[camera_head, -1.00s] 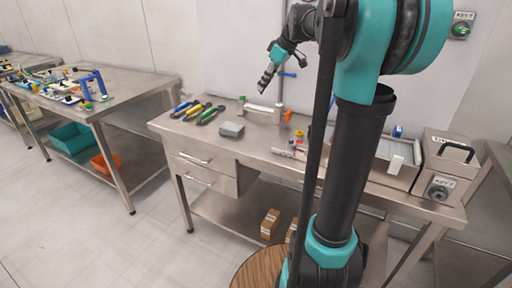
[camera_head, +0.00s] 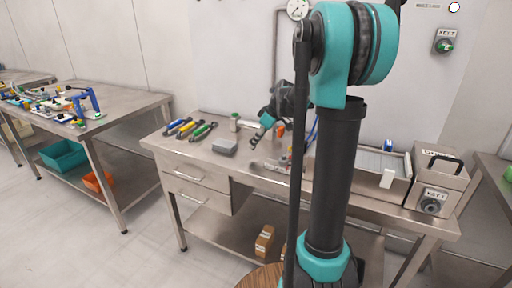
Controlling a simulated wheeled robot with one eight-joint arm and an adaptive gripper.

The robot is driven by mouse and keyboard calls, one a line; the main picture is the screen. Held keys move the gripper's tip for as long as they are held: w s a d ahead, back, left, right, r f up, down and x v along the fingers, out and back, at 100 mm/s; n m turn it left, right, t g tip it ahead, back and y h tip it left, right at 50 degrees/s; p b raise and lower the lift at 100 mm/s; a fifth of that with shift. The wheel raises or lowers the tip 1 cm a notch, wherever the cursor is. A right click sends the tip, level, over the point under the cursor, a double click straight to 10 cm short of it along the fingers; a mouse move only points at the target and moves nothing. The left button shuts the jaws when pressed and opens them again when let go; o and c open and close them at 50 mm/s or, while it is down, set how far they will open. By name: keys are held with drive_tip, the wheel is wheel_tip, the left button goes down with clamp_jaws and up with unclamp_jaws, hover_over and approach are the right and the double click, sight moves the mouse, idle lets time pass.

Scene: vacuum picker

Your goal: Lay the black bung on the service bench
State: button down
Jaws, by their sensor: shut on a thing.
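My gripper (camera_head: 257,137) hangs low over the steel service bench (camera_head: 237,165), between a grey block and the items along the back. Its fingers point down and to the left. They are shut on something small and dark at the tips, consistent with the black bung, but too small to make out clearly. I cannot tell whether it touches the bench top. My arm's column covers part of the bench to the right of the gripper.
Coloured-handled tools (camera_head: 190,129) and the grey block (camera_head: 224,147) lie left of the gripper. A small tray (camera_head: 275,166) is close on its right. A partitioned box (camera_head: 365,177) and a metal case (camera_head: 438,181) fill the right end. The front left strip is bare.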

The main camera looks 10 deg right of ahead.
drive_tip(key=shift+f, duration=1.35)
drive_tip(key=shift+f, duration=0.1)
drive_tip(key=c, duration=1.3)
unclamp_jaws()
drive_tip(key=shift+c, duration=0.2)
drive_tip(key=v, duration=1.2)
